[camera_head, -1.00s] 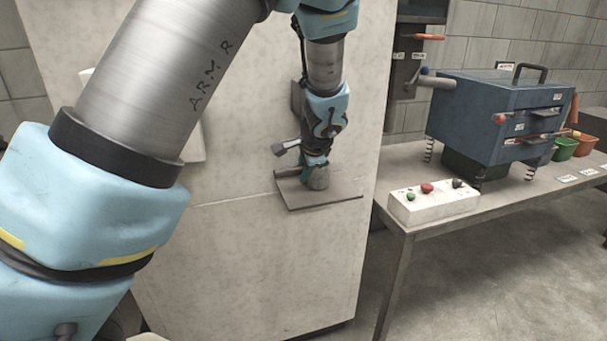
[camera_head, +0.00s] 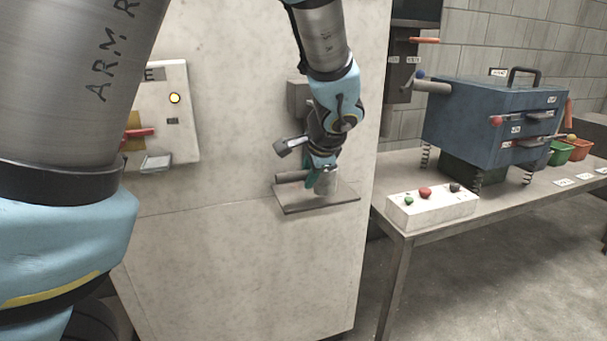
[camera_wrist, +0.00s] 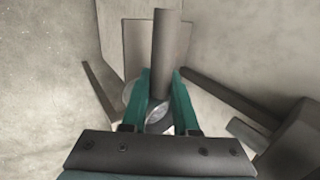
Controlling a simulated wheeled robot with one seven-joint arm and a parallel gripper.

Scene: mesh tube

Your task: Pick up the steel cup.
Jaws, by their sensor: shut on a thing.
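The steel cup (camera_head: 328,182) is at the small grey shelf on the pale cabinet front, right of centre in the head view. My gripper (camera_head: 313,179), with green fingers, is shut on it from above. In the wrist view the fingers (camera_wrist: 163,88) reach down at the cup, and a shiny part of the cup (camera_wrist: 158,123) shows between them. The fingers hide much of the cup. I cannot tell whether its base touches the shelf.
The shelf (camera_head: 345,196) juts from the cabinet, with a grey pipe (camera_head: 292,176) close by the gripper. A panel with a yellow lamp (camera_head: 174,98) is at left. A table at right holds a button box (camera_head: 432,209) and a blue machine (camera_head: 475,112).

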